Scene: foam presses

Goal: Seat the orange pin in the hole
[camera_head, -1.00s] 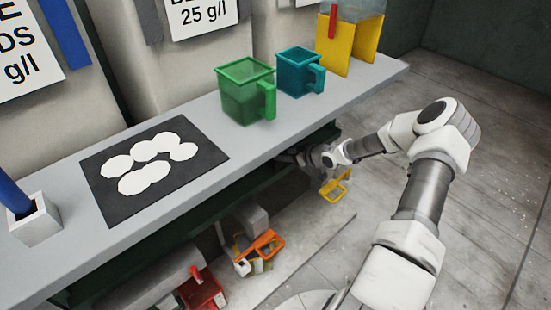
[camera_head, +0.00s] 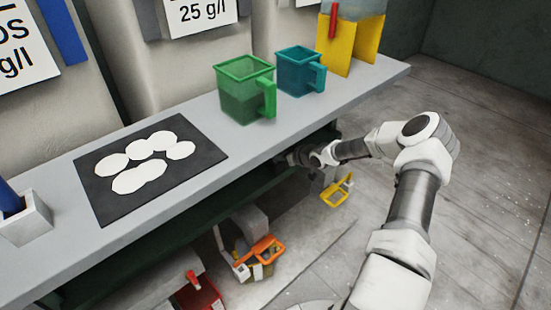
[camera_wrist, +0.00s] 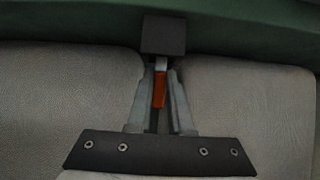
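The orange pin (camera_wrist: 159,89) shows in the wrist view between the two fingers of my gripper (camera_wrist: 161,76). The fingers lie close along both sides of its orange part, and the gripper looks shut on it. A bare metal length of the pin points up toward a dark square block (camera_wrist: 164,35). The metal end meets the block's lower edge in the picture; I cannot tell whether it is inside a hole. No hole shows. In the head view my gripper reaches under the bench edge, and its fingers and the pin are hidden.
The grey bench (camera_head: 310,115) overhangs my gripper. It carries a green jug (camera_head: 243,95), a teal jug (camera_head: 297,72) and a black mat (camera_head: 105,200) with white discs. Below are a yellow-handled thing (camera_head: 338,190) and an orange-handled thing (camera_head: 265,250). Floor at right is clear.

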